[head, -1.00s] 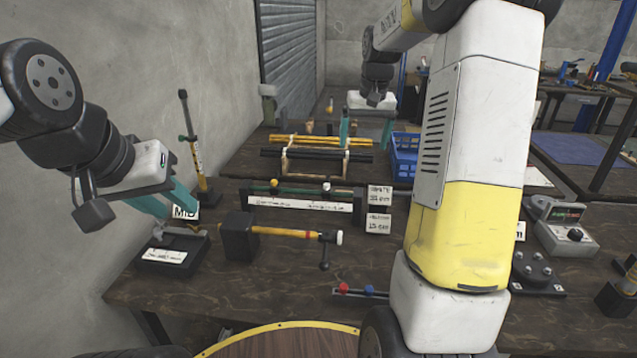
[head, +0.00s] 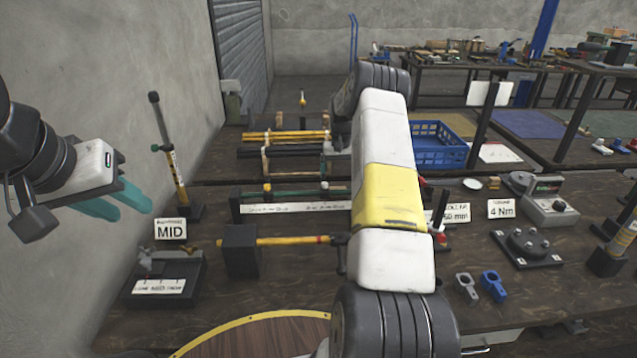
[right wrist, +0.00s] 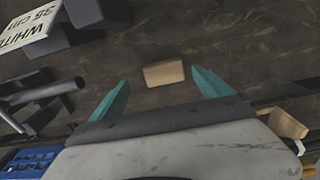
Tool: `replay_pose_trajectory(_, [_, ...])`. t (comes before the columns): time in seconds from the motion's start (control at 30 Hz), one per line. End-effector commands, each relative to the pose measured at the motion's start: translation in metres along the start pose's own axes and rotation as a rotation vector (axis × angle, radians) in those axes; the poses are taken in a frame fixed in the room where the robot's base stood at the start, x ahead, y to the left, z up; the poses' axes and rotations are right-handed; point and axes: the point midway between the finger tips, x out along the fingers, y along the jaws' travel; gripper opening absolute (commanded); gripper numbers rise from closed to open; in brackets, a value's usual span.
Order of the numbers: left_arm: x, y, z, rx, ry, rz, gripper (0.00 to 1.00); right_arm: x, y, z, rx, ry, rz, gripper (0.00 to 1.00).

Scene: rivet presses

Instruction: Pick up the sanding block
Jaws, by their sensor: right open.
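A small tan block (right wrist: 165,73), which looks like the sanding block, lies on the dark wooden bench in the right wrist view. My right gripper (right wrist: 160,78) is open, its teal fingers apart on either side of the block in the picture. I cannot tell how far above the bench they are. In the head view my right arm hides the right gripper, and I cannot make out the block there. My left gripper (head: 131,212) is at the left above the bench, its two teal fingertips apart and nothing between them.
A blue crate (head: 438,148) stands behind my right arm. Yellow and black rods (head: 285,138) lie on a rack at the back. A black block with a yellow-handled tool (head: 240,250) and a MID sign (head: 171,229) are nearer. A white label (right wrist: 28,25) sits upper left.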

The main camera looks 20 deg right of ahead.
Motion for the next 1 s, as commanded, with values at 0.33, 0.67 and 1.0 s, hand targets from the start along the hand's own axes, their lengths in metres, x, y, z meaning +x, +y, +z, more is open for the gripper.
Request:
replay_pose_trajectory(0.33, [0.000,0.000,0.000,0.000,0.000,0.000,0.36,0.045,-0.007,-0.001,-0.001,-0.001,-0.001,0.89])
replay_pose_trajectory(0.67, [0.000,0.000,0.000,0.000,0.000,0.000,0.36,0.045,-0.007,-0.002,-0.001,0.001,-0.001,0.64])
replay_pose_trajectory(1.0, [0.000,0.000,0.000,0.000,0.000,0.000,0.36,0.044,-0.007,-0.002,-0.001,0.001,-0.001,0.23])
